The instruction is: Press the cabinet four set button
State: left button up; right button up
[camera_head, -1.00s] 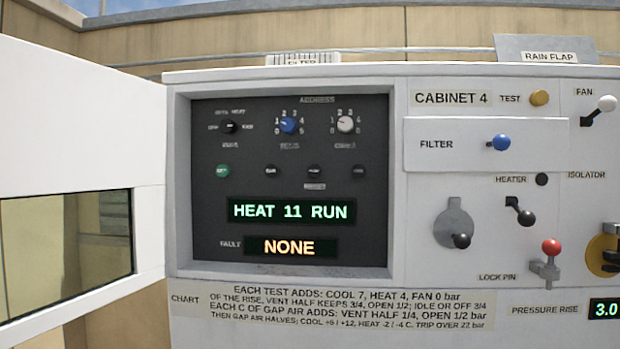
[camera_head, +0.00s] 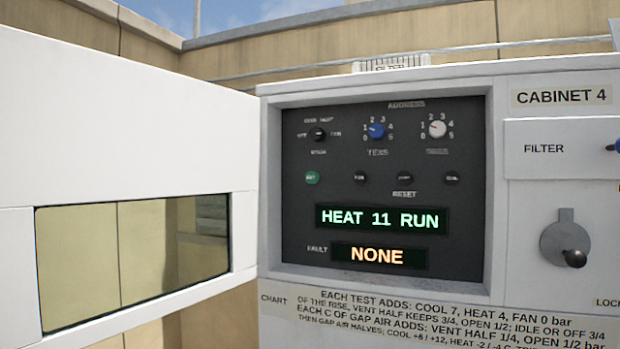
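Cabinet 4 (camera_head: 560,97) stands ahead with a recessed dark control panel (camera_head: 300,235). The green button (camera_head: 312,178) at the panel's left appears to be the set button; its small label is blurred. Three dark buttons sit in the same row: one beside it (camera_head: 360,178), one above the word RESET (camera_head: 405,178), and one at the right (camera_head: 452,178). The green display (camera_head: 380,218) reads HEAT 11 RUN. The fault display (camera_head: 380,255) reads NONE. Neither of my grippers is in view.
A white open door (camera_head: 130,130) with a window (camera_head: 130,255) fills the left side, beside the panel. A black mode knob (camera_head: 318,134), a blue dial (camera_head: 377,131) and a white dial (camera_head: 437,129) sit above the buttons. A black-knobbed lever (camera_head: 574,258) projects at right.

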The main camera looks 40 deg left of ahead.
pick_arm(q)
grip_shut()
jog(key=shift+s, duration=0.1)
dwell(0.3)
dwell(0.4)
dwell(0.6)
